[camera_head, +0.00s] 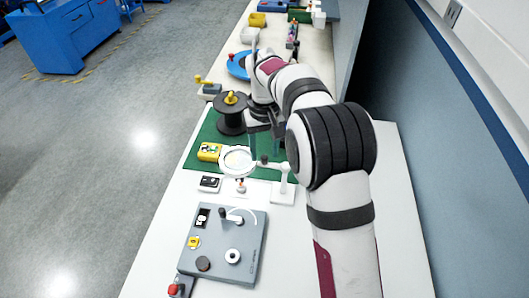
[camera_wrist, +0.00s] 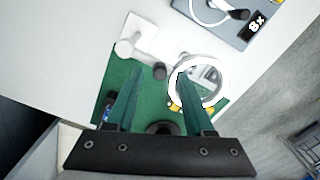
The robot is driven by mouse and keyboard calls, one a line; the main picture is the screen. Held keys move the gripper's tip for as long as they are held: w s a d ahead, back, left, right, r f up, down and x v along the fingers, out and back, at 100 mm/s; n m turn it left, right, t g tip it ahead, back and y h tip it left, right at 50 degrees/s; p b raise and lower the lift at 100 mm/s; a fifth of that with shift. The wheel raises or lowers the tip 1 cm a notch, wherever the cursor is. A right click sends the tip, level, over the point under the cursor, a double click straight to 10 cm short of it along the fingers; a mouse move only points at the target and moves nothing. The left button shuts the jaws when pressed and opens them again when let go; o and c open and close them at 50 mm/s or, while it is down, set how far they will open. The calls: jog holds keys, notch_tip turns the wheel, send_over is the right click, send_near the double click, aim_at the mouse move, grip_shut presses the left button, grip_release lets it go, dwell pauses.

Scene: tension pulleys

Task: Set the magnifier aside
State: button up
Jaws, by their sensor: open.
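The magnifier is a white ring lens (camera_head: 237,161) on a jointed arm, with a white stand (camera_head: 284,185) at its right, upright near the front edge of the green mat. In the wrist view its ring (camera_wrist: 222,85) is at right and its white base (camera_wrist: 146,32) at upper left. A dark knob (camera_wrist: 159,71) sits on the arm between them. My gripper (camera_wrist: 158,73) is open. Its fingers straddle the knob in the picture, and the right finger overlaps the ring's left side. I cannot tell whether they touch. In the head view my gripper (camera_head: 265,148) is behind the magnifier.
A black spool (camera_head: 231,118) stands on the green mat (camera_head: 199,138). A yellow box (camera_head: 209,151) lies left of the lens. A grey control panel (camera_head: 222,243) is in front. A blue round tray (camera_head: 237,66) is farther back. Bare white table lies right of the panel.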

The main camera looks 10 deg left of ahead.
jog(key=shift+f, duration=0.85)
grip_shut()
dwell(0.8)
